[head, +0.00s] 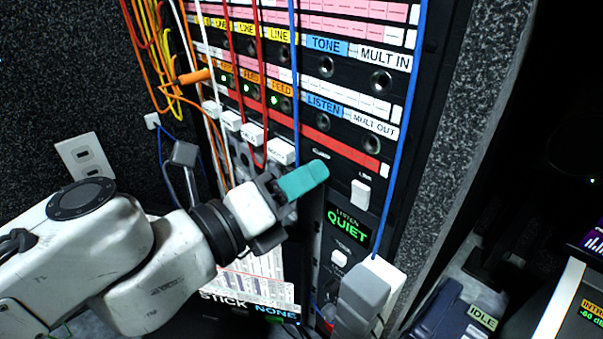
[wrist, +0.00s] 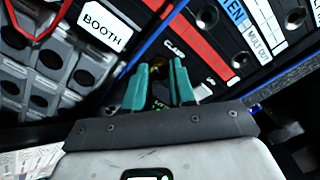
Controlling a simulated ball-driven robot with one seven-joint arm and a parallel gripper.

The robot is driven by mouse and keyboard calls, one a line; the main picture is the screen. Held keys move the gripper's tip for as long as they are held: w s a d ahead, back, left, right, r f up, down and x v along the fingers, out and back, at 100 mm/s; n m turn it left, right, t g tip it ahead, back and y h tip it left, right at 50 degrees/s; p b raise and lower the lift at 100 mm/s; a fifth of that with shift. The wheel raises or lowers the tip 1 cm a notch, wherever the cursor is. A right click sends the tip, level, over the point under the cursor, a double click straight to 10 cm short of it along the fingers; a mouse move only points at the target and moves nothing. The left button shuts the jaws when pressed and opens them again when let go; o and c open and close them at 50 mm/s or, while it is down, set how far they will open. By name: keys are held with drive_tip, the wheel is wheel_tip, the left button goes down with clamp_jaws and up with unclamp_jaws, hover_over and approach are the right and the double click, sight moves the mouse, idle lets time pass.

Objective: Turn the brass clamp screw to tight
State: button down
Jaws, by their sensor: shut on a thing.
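My gripper (head: 316,168) has teal fingers and reaches the rack panel just below a small label that looks like CLAMP. In the wrist view the fingers (wrist: 160,66) stand a short gap apart, with the brass clamp screw (wrist: 160,76) between them. The screw is dark and mostly covered there, and my fingers hide it in the head view. My gripper is shut on it. I cannot tell from the pictures how far the screw is turned.
A patch panel (head: 325,66) with jacks hangs above, crossed by red, white and blue cords. A blue cord (head: 408,120) runs down to the right of my gripper. A QUIET display (head: 347,226) and a white switch (head: 361,194) sit close by. A grey box (head: 362,296) stands below.

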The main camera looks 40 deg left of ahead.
drive_tip(key=n+p, duration=1.1)
drive_tip(key=n, duration=1.1)
drive_tip(key=shift+p, duration=0.4)
drive_tip(key=shift+n, duration=0.5)
drive_tip(key=shift+f, duration=0.1)
drive_tip(key=c, duration=0.9)
unclamp_jaws()
drive_tip(key=shift+c, duration=0.2)
drive_tip(key=shift+s, duration=0.1)
drive_tip(key=s+b, duration=0.3)
drive_tip(key=s, duration=0.7)
drive_tip(key=shift+s+a, duration=0.35)
drive_tip(key=shift+a, duration=0.1)
